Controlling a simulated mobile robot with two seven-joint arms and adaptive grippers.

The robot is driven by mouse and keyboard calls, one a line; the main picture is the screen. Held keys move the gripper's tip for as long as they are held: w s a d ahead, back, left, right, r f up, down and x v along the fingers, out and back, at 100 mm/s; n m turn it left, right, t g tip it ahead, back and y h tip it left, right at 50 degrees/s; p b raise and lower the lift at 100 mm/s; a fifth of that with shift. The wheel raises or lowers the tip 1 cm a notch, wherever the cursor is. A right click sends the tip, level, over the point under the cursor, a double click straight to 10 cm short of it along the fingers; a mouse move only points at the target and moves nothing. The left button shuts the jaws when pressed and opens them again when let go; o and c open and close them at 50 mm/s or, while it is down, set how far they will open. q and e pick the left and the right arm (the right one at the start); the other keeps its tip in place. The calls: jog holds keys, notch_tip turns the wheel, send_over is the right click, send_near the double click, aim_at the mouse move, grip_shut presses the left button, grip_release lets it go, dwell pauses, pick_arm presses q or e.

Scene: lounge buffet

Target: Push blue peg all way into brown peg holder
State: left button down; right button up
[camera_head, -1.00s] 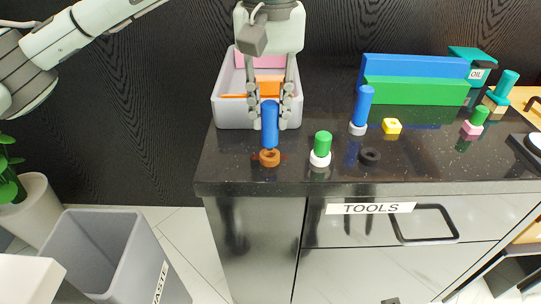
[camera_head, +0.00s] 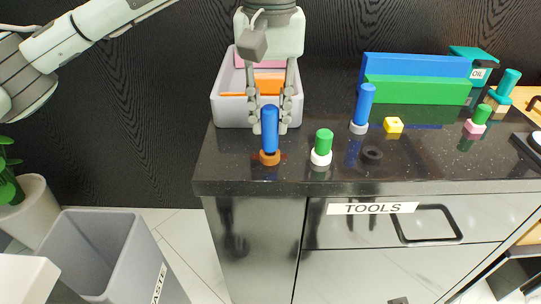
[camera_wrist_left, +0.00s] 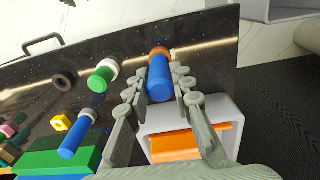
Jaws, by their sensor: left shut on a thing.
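The blue peg (camera_head: 270,130) stands upright at the brown peg holder (camera_head: 270,158) near the front left of the black counter. Its lower end meets the holder; how deep it sits inside, I cannot tell. My left gripper (camera_head: 271,122) comes down from above with a finger on each side of the peg and is shut on it. In the left wrist view the peg (camera_wrist_left: 160,82) lies between the fingertips (camera_wrist_left: 161,90), with the brown holder (camera_wrist_left: 160,51) at its far end. My right gripper is not in view.
A grey bin with orange contents (camera_head: 230,108) is close behind the gripper. To the right stand a green peg in a white holder (camera_head: 321,158), a black ring (camera_head: 371,154), another blue peg (camera_head: 363,103) and a yellow holder (camera_head: 393,125). The counter's front edge is near.

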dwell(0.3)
pick_arm(q)
jog(key=shift+f+b, duration=0.3)
jog(key=shift+b, duration=0.05)
jog(key=c, duration=1.2)
grip_release()
jog(key=shift+c, duration=0.7)
jog(key=shift+c, duration=0.8)
jog(key=shift+r, duration=0.15)
